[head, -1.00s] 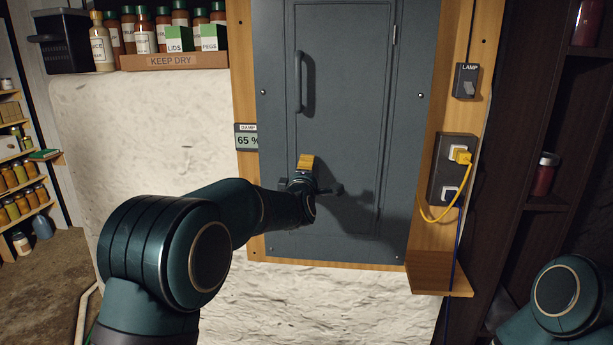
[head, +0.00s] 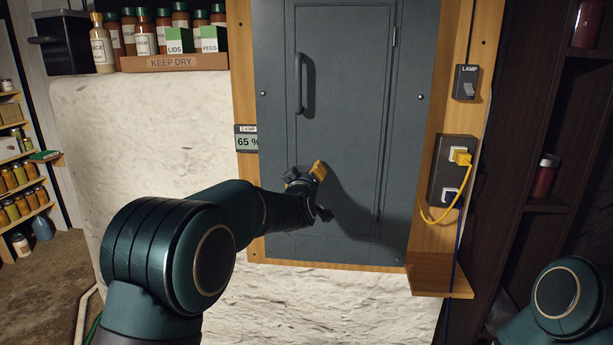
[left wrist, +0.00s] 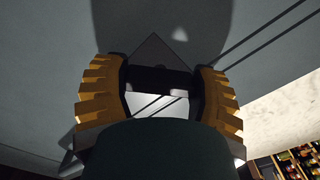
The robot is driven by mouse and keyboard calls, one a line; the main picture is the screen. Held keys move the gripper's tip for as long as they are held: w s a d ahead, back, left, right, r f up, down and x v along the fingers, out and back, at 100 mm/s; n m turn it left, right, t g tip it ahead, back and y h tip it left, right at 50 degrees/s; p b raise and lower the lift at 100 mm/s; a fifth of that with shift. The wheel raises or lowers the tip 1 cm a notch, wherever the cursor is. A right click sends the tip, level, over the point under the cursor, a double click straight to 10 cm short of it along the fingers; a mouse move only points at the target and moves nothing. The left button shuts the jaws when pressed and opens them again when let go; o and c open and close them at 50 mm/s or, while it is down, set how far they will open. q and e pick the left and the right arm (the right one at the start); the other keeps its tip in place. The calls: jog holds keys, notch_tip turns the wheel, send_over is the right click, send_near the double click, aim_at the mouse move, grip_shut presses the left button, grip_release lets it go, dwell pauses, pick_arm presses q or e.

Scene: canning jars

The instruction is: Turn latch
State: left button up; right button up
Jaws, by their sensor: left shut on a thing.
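The grey metal cabinet door (head: 345,120) is closed in the head view, with a vertical bar handle (head: 299,80) at its upper left. My left gripper (head: 309,184) is at the door's lower left, rolled to a slant, with one yellow finger pad showing. It hides the latch in the head view. In the left wrist view, my left gripper (left wrist: 161,92) has yellow pads on both sides of a dark bar, the latch (left wrist: 160,78), and is shut on it. A tilted grey plate (left wrist: 157,50) shows behind the bar. My right gripper is out of view.
A wooden frame (head: 415,230) surrounds the cabinet. An outlet (head: 438,185) with a yellow plug and cable, and a lamp switch (head: 466,82), are on its right. A damp meter (head: 246,138) is on the left. Jars and boxes stand on the upper-left ledge.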

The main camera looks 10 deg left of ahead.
pick_arm(q)
jog(key=m, duration=0.4)
jog(key=shift+m+p, duration=0.3)
jog(key=shift+p, duration=0.05)
jog(key=shift+m, duration=1.4)
jog(key=o, duration=1.2)
jog(key=shift+s, duration=0.1)
jog(key=s, duration=1.2)
